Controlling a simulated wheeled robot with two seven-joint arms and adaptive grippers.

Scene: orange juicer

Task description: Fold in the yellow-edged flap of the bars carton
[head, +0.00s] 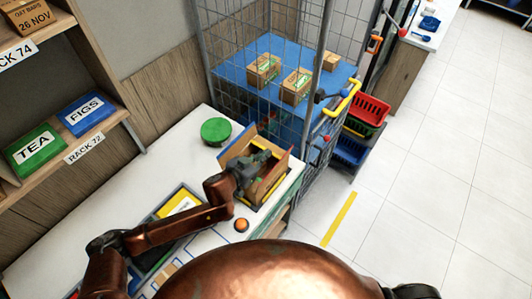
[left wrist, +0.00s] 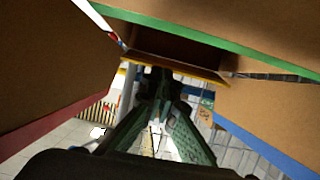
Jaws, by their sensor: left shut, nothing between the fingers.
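The bars carton (head: 270,183) stands on the white table near its right end, with its flaps spread. My left gripper (head: 255,164) is over the carton's opening and hides part of it. In the left wrist view the yellow-edged flap (left wrist: 178,64) is in the middle, its yellow edge towards me. The shut, empty fingers of my left gripper (left wrist: 160,78) reach to that edge; I cannot tell whether they touch it. The green-edged flap (left wrist: 225,32) is above, the red-edged flap (left wrist: 50,85) left, and the blue-edged flap (left wrist: 270,110) right. My right gripper is not in view.
A tray with a yellow item (head: 180,205) lies under my left arm. A wire cage cart (head: 290,112) holding boxes stands behind the table.

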